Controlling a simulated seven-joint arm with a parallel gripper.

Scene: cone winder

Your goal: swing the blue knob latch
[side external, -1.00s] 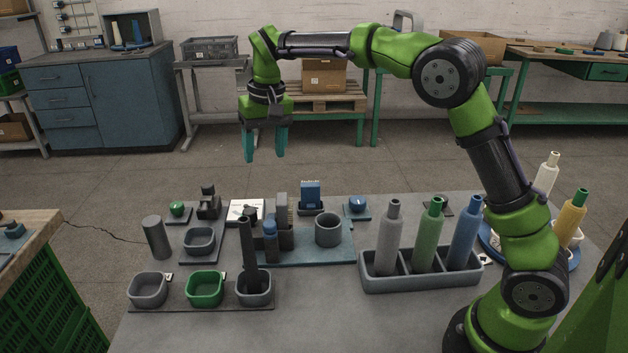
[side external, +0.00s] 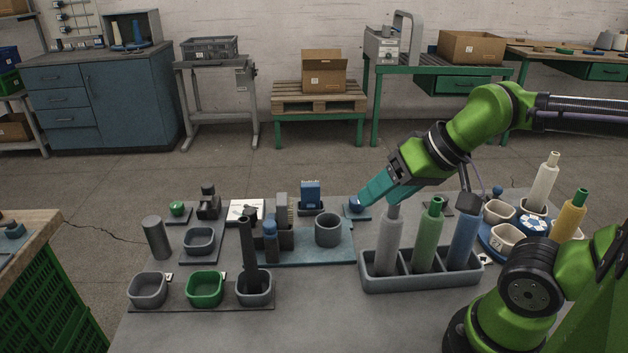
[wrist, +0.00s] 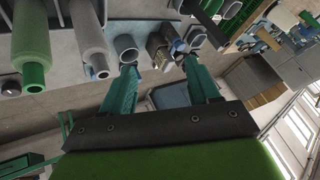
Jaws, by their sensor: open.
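The blue knob latch (side external: 355,204) sits on a small blue base at the back of the table, just left of the fingertips in the side view. My gripper (side external: 370,195) is tilted, its teal fingers pointing down and left, with the tips close beside the knob. I cannot tell whether they touch it. In the wrist view my gripper (wrist: 161,68) shows its two fingers spread apart with nothing held between them. I cannot pick out the knob for sure in the wrist view.
A grey rack (side external: 420,280) with grey, green and blue bottle-like cones stands in front of my gripper. Left of the knob are a grey cup (side external: 328,231) and a blue block (side external: 310,194). A round blue tray (side external: 491,245) with cups and cones is at the right.

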